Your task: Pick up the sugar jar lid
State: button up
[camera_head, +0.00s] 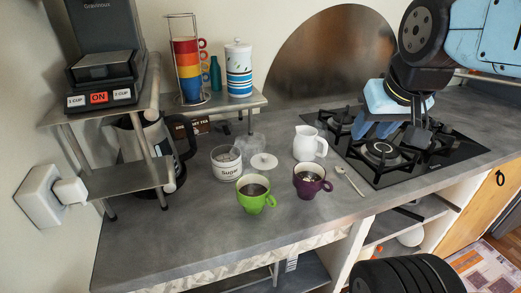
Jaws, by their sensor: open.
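The sugar jar lid (264,162) is a small white round disc with a raised knob. It lies on the grey counter, just right of the sugar jar (227,167), a clear jar with a dark label and pale contents. The green cup is in front of the lid and the white pitcher is to its right. My gripper (388,132) hangs above the gas stove at the right, well apart from the lid. Its blue fingers are apart and I see nothing between them.
A green cup (255,195), a purple cup (309,182), a white pitcher (309,145) and a spoon (350,182) stand or lie close by. A gas stove (450,150) is at right. A metal shelf (125,179) stands at left. The front counter is clear.

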jog(key=shift+w, duration=0.15)
jog(key=shift+o, duration=0.7)
jog(key=shift+w+r, duration=0.1)
jog(key=m+g, duration=0.1)
jog(key=g, duration=0.1)
send_over(264, 156)
jog(key=f, duration=1.8)
jog(key=shift+s+a+f, duration=0.15)
jog(key=shift+s+f, duration=0.1)
jog(key=shift+s, duration=0.15)
jog(key=shift+d+f+g, duration=0.2)
jog(key=shift+f+g, duration=0.1)
jog(key=shift+f, duration=1.65)
jog(key=shift+x, duration=0.85)
